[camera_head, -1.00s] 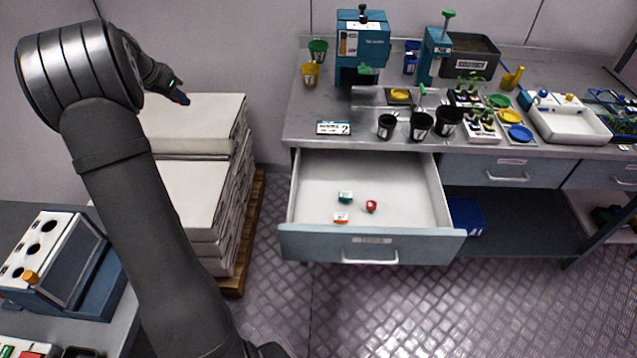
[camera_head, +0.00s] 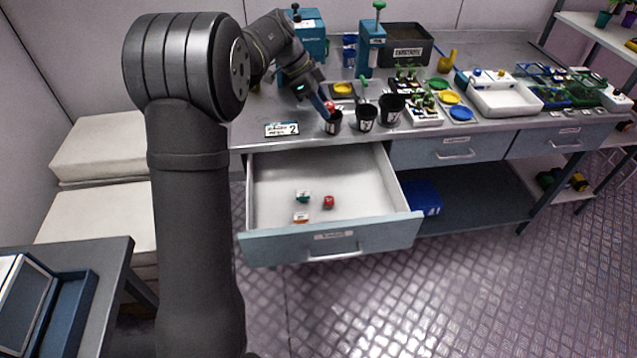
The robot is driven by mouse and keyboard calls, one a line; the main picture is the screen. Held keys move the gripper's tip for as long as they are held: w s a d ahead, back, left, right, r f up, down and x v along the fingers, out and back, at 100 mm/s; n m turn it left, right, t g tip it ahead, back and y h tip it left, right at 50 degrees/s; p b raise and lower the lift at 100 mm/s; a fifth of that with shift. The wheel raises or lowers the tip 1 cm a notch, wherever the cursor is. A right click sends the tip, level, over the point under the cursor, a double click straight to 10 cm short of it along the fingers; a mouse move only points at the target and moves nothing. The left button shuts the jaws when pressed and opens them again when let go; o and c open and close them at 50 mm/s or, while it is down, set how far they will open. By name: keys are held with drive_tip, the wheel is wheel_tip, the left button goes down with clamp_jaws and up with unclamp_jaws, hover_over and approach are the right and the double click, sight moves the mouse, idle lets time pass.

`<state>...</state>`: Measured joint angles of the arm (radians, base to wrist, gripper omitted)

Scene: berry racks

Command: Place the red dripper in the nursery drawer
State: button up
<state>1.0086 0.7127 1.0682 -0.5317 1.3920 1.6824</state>
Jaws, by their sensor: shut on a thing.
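My gripper (camera_head: 323,104) is over the workbench, at the leftmost black pot (camera_head: 333,127). It is shut on a small red piece (camera_head: 330,106), which looks like the red dripper and shows at the fingertips just above the pot's rim. Its lower part is hidden, so I cannot tell whether it touches the pot. The open drawer (camera_head: 355,170) is pulled out below the bench, with a label on its front that is too small to read. Inside lie a small red piece (camera_head: 328,202), a teal piece (camera_head: 303,196) and an orange-and-white piece (camera_head: 300,217).
More black pots (camera_head: 391,109) stand to the right, one with a green-topped stake. A sign marked 2 (camera_head: 282,129) lies at the bench's front edge. Teal machines (camera_head: 370,50) stand behind. A white tray (camera_head: 505,98) is further right. The drawer's right half is clear.

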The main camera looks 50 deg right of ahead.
sight(368, 214)
drive_tip(key=s+d+m+y, duration=0.1)
drive_tip(key=s+m, duration=0.1)
drive_tip(key=s, duration=0.6)
drive_tip(key=s+d+m+g+y, duration=0.1)
drive_tip(key=s+m, duration=0.2)
drive_tip(key=s, duration=0.5)
drive_tip(key=shift+d, duration=0.25)
wheel_tip(368, 214, down, 31)
drive_tip(key=shift+f, duration=0.15)
drive_tip(key=o, duration=0.9)
drive_tip(key=shift+f, duration=0.15)
drive_tip(key=v, duration=1.2)
drive_tip(key=shift+d+r, duration=0.2)
drive_tip(key=shift+r, duration=0.05)
